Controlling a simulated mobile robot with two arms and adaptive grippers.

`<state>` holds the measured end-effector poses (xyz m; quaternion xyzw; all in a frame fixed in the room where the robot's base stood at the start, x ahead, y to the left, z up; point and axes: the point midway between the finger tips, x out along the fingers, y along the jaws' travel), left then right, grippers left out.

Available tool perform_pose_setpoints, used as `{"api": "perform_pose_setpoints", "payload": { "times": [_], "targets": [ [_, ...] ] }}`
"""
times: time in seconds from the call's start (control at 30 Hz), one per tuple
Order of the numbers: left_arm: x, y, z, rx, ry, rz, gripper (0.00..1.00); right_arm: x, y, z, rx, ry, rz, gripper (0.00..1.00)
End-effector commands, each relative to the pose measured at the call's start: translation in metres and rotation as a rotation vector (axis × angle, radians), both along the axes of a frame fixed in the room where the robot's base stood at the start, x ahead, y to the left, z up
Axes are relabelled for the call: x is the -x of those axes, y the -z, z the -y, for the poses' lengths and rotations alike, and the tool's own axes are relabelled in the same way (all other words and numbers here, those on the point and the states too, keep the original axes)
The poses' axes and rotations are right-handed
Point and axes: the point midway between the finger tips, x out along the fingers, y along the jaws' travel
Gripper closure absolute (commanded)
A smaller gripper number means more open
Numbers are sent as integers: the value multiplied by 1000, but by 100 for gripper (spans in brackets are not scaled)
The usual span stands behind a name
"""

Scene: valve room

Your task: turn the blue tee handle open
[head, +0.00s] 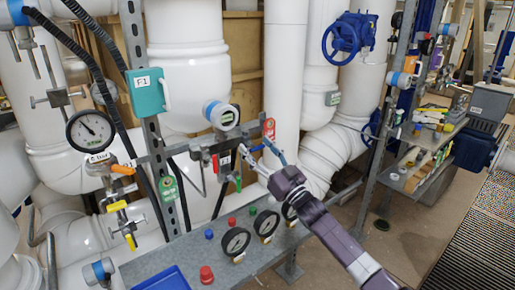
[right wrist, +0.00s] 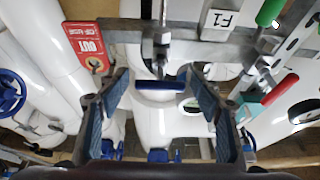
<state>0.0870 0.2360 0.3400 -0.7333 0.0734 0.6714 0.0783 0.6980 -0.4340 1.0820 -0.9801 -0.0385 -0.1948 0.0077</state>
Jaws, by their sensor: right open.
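The blue tee handle (right wrist: 160,86) is a short blue bar on a metal stem, lying crosswise in the right wrist view. In the head view the blue handle (head: 272,147) is partly hidden by my right gripper. My right gripper (head: 262,162) is at the valve rail, in front of the handle. It is open, with one finger on each side of the blue bar, and it also shows in the right wrist view (right wrist: 160,92). A gap shows between the bar and each finger. My left gripper is not in view.
A red tag (right wrist: 87,45) hangs close beside the handle. Green (right wrist: 270,12) and red (right wrist: 280,90) handles sit on the other side. Below is a grey bench (head: 185,256) with gauges (head: 236,242), coloured knobs and a blue tray (head: 160,278). Large white pipes stand behind.

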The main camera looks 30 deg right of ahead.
Motion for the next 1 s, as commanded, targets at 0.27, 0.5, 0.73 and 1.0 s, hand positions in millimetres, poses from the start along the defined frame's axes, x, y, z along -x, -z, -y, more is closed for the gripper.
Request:
{"api": "perform_pose_setpoints", "payload": {
  "times": [0.27, 0.5, 0.73, 1.0],
  "targets": [
    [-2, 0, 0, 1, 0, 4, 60, 0, 0, 0, 0, 0, 0, 64],
    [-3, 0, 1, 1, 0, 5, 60, 0, 0, 0, 0, 0, 0, 83],
    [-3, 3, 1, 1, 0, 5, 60, 0, 1, 0, 38, 0, 3, 83],
    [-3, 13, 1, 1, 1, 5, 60, 0, 1, 1, 198, 1, 16, 83]
  ]
}}
